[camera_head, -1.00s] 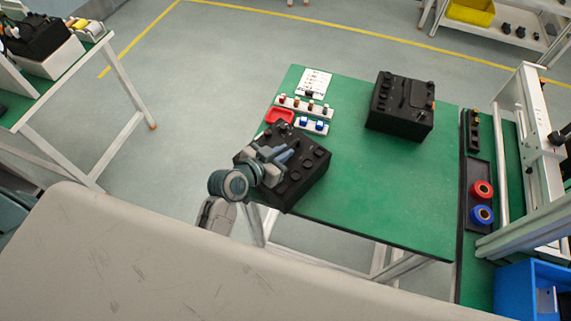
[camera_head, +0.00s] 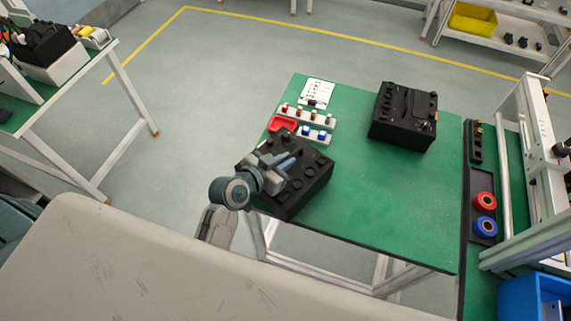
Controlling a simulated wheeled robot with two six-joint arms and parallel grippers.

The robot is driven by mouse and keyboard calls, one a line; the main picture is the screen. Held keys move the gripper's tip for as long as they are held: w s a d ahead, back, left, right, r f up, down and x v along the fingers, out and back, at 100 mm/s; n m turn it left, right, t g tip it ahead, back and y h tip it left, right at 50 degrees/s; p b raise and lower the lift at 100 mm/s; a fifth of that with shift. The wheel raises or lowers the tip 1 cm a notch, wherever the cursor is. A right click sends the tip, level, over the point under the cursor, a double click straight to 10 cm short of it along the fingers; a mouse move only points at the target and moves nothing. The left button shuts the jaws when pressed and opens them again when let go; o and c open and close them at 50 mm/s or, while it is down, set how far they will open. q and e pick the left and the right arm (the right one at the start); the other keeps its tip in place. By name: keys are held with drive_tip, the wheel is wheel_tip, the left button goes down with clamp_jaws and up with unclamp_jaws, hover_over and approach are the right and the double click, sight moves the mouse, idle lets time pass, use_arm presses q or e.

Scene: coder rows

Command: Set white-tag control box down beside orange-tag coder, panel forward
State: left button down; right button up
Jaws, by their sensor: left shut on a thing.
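A black control box (camera_head: 306,186) with several round knobs on top is at the near left of the green table (camera_head: 384,220). My left gripper (camera_head: 283,163) is over its top and shut on it. Whether the box touches the table or hangs just above it, I cannot tell. A second black box (camera_head: 402,116) with knobs stands at the far right of the same table, apart from the first. No white or orange tag can be made out on either box. My right gripper is not in view.
The table's middle and front right are clear. Red (camera_head: 484,201) and blue reels lie to the right, near a metal frame (camera_head: 528,150).

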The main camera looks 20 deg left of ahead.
use_arm(q)
wheel_tip(320, 180, up, 10)
drive_tip(key=shift+w+f+b, duration=0.1)
drive_tip(key=shift+f+b, duration=0.1)
drive_tip(key=shift+b, duration=0.8)
drive_tip(key=w+a+f+n+y+b, duration=0.1)
drive_tip(key=b, duration=0.1)
drive_tip(key=w+a+f+n+t+y+b, duration=0.1)
drive_tip(key=w+a+y+b, duration=0.1)
drive_tip(key=w+a+f+n+y+b, duration=0.1)
drive_tip(key=w+n+b, duration=0.1)
drive_tip(key=b, duration=0.1)
drive_tip(key=shift+a+f+y, duration=0.3)
drive_tip(key=shift+a+f, duration=0.05)
drive_tip(key=shift+w+a+n+y, duration=0.2)
drive_tip(key=shift+a+n+y, duration=0.2)
drive_tip(key=shift+y, duration=0.1)
drive_tip(key=shift+r, duration=0.1)
